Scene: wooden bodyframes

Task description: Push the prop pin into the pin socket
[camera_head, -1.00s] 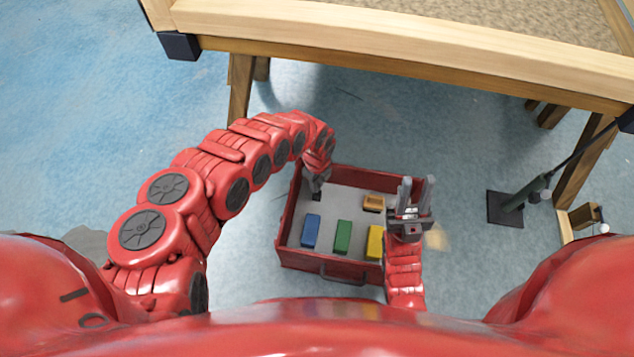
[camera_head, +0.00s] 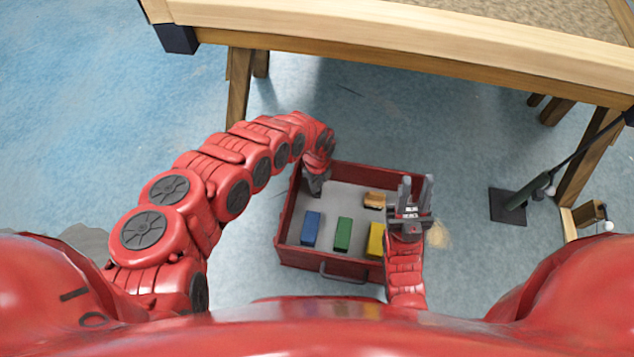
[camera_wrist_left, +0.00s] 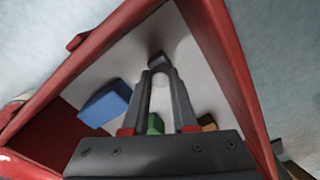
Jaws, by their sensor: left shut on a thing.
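My left gripper (camera_head: 315,188) reaches down into the red tray (camera_head: 337,268) at its far left corner. In the left wrist view its fingers (camera_wrist_left: 161,74) come together on a small dark block (camera_wrist_left: 160,59) above the tray's pale floor; the head view hides this block behind the gripper. My right gripper (camera_head: 417,180) is open and empty, fingers up, at the tray's right side. On the right, a small wooden block (camera_head: 588,213) carries a thin piece with a white round end (camera_head: 607,226); I cannot tell whether these are the pin socket and prop pin.
The tray holds blue (camera_head: 311,229), green (camera_head: 343,234), yellow (camera_head: 375,239) and orange (camera_head: 375,200) blocks. A large wooden frame (camera_head: 400,63) on legs spans the back. A dark prop on a square base (camera_head: 508,207) leans at right. Blue floor is open at left.

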